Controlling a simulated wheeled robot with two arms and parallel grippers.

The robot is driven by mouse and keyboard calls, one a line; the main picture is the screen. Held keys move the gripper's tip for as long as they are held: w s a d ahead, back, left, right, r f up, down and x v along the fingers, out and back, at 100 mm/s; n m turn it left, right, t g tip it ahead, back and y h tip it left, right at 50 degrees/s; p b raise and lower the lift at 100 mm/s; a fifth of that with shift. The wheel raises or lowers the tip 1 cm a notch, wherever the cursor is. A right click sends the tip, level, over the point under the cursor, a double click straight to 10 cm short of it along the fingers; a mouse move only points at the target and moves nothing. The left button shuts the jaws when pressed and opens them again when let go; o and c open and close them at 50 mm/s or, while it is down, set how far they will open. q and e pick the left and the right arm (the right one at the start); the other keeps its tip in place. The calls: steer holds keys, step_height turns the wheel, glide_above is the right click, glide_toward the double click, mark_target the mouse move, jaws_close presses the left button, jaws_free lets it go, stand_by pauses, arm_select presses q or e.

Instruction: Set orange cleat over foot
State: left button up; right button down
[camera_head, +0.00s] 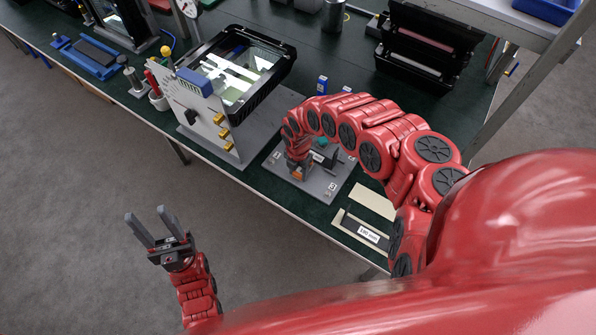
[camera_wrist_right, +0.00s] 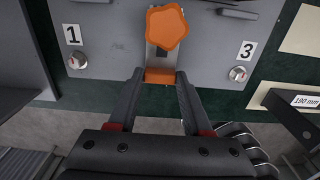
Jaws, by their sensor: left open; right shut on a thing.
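In the right wrist view, an orange block (camera_wrist_right: 160,76), apparently the cleat, sits between the fingertips of my right gripper (camera_wrist_right: 158,76), which is shut on it. An orange five-sided piece (camera_wrist_right: 167,27) shows just beyond it, over a grey strip; I cannot tell whether the two are joined. Both are at the near edge of a grey plate (camera_wrist_right: 110,50) with labels 1 and 3. In the head view, my right gripper (camera_head: 298,168) is low over this plate (camera_head: 322,190), and its arm hides part of it. I cannot make out the foot. My left gripper (camera_head: 149,214) is open and empty, over the floor.
A floodlight housing (camera_head: 271,92) stands behind an upright grey panel (camera_head: 205,122) left of the plate. A 190 mm piece (camera_head: 366,233) lies to the plate's right. A black case (camera_head: 425,45) is at the back right. Round knobs (camera_wrist_right: 77,60) sit beside the plate's labels.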

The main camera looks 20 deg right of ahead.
stand_by(0.7)
steer(key=shift+w+d+f+b, duration=0.1)
steer(key=shift+w+d+b, duration=0.75)
steer(key=shift+d, duration=0.1)
steer(key=shift+c, duration=1.6)
jaws_free()
steer(key=shift+s, duration=0.1)
steer(key=shift+r, duration=0.2)
step_height(320, 180, up, 17)
steer(key=p, duration=0.4)
steer(key=shift+r+p, duration=0.15)
steer(key=shift+p, duration=0.2)
